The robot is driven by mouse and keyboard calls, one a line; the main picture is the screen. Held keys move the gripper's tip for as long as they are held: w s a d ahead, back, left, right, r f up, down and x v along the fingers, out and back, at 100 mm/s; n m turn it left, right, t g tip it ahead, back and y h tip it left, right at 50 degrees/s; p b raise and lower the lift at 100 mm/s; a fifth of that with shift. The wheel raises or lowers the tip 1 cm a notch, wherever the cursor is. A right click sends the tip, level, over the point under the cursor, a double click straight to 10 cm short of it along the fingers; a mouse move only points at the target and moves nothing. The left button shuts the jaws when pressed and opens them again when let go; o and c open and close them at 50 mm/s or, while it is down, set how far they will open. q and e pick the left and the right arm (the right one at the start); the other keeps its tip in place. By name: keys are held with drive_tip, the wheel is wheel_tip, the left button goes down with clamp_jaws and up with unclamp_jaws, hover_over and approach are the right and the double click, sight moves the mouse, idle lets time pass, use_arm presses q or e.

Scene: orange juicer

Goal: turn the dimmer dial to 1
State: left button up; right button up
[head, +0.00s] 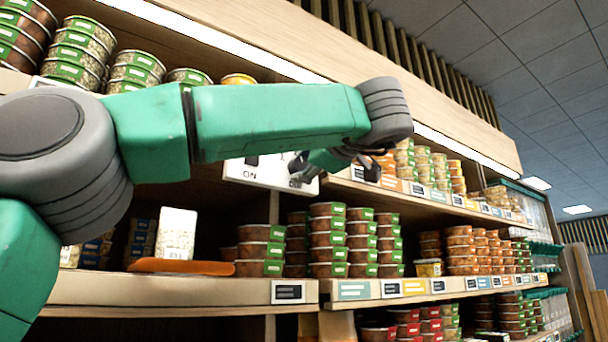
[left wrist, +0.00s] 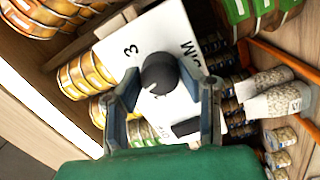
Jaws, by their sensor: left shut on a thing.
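In the left wrist view the panel (left wrist: 130,32) carries a "3", letters that look like "DIM", a black switch (left wrist: 186,128) and the round black dimmer dial (left wrist: 159,72). A light mark on the dial points to the lower left of that view; a "1" cannot be made out. My left gripper (head: 306,168) is at the panel, its fingers (left wrist: 166,88) on both sides of the dial and shut on it. My right gripper is not in view.
An orange tray (head: 180,267) and a white pack (head: 177,234) stand on the shelf below my left arm. The shelf edge (head: 150,292) runs beneath.

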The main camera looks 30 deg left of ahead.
use_arm(q)
drive_tip(key=shift+w+d+f+n+g+y+b, duration=0.1)
drive_tip(key=shift+n+y+b, duration=0.1)
drive_tip(key=shift+n+b, duration=0.95)
drive_tip(key=shift+w+a+f+n+g+y+b, duration=0.15)
drive_tip(key=shift+n+b, duration=0.3)
drive_tip(key=shift+n, duration=1.25)
drive_tip(key=shift+s+d+r+n+g+y+b, duration=0.2)
drive_tip(key=shift+n+b, duration=0.6)
drive_tip(key=shift+n, duration=0.65)
drive_tip(key=shift+w, duration=0.1)
drive_tip(key=o, duration=0.9)
drive_tip(key=shift+o, duration=1.3)
drive_tip(key=shift+w, duration=0.15)
drive_tip(key=shift+d, duration=0.2)
drive_tip(key=v, duration=1.1)
drive_tip(key=shift+d+f, duration=0.3)
drive_tip(key=shift+d, duration=0.1)
